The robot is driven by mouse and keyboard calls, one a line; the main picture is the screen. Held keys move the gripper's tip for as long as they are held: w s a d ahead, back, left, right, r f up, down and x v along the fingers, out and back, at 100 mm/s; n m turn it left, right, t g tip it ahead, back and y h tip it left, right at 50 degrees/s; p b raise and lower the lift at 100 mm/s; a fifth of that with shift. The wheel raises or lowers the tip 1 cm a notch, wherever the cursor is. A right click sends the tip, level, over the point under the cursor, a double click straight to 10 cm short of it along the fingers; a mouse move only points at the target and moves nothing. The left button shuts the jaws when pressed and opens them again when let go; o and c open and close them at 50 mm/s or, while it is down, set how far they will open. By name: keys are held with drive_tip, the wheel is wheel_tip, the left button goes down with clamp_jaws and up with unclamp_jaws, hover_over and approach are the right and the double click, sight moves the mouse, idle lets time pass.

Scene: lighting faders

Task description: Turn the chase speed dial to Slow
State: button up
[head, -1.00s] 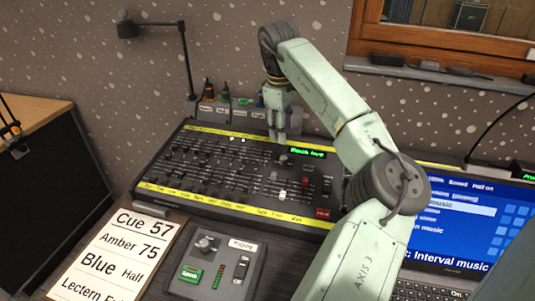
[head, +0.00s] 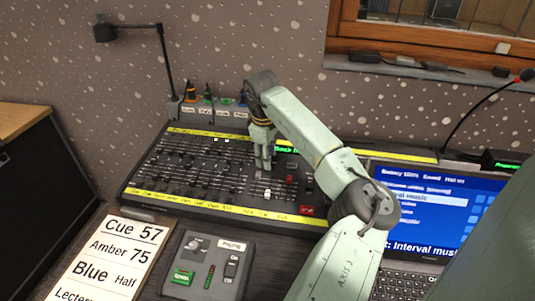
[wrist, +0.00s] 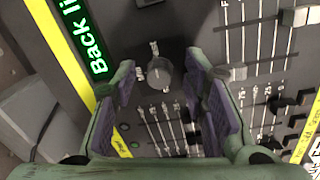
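A round grey dial (wrist: 160,73) with small lettering around it shows on the dark lighting console in the wrist view. The lettering is too small to read surely, so I cannot tell its setting. My gripper (wrist: 161,80) is open, with one finger on each side of the dial and gaps between; I cannot tell whether the tips reach its height. In the head view my gripper (head: 263,163) points down over the upper right part of the console (head: 140,197) and hides the dial.
Rows of faders (head: 195,170) lie left of my gripper. A green-lit display (wrist: 90,45) is beside the dial. A small box (head: 210,262) with a knob, a cue sheet (head: 105,255) and a laptop (head: 430,215) stand nearby. A lamp (head: 105,32) rises behind.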

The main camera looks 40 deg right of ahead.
drive_tip(key=shift+c, duration=0.4)
clamp_jaws()
